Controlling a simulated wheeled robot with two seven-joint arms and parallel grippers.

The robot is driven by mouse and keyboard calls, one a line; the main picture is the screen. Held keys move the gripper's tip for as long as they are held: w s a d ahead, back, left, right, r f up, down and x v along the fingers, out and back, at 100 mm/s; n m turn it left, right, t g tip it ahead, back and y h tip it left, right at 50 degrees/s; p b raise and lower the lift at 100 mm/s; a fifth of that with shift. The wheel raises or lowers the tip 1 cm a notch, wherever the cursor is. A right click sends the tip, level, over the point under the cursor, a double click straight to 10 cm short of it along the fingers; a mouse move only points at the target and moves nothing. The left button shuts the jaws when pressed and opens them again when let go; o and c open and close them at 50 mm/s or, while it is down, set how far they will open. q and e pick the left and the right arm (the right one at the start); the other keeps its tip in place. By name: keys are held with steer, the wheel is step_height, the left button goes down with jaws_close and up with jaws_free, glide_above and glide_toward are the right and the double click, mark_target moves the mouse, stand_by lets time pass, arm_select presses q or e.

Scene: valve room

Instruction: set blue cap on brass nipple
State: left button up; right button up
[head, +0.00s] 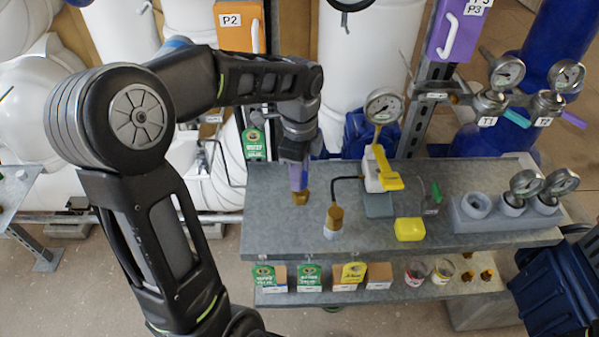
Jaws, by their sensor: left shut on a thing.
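My left gripper (295,165) reaches down over the left part of the grey workbench (265,228), with its fingers pointing down. It is shut on a blue-violet piece, which looks like the blue cap (299,180). Directly below it in the picture is a small brass piece, which looks like the brass nipple (300,198). The cap and the nipple appear in line. I cannot tell whether they touch or a gap remains. My right gripper is not in view.
Right of it, a brass fitting on a white base (333,222) has a black hose. Beyond are a gauge (383,106), a yellow lever (384,180), a yellow block (409,229) and a grey holder with gauges (465,217). A lower shelf (340,297) holds boxes and jars.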

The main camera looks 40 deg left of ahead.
arm_select(q)
steer(key=shift+f, duration=0.2)
stand_by(0.5)
steer(key=shift+f+b, duration=0.3)
steer(key=shift+f, duration=0.45)
stand_by(0.4)
stand_by(0.4)
steer(key=o, duration=1.2)
steer(key=shift+r, duration=0.1)
step_height(320, 180, up, 8)
steer(key=shift+f+b, duration=0.2)
steer(key=shift+b, duration=0.2)
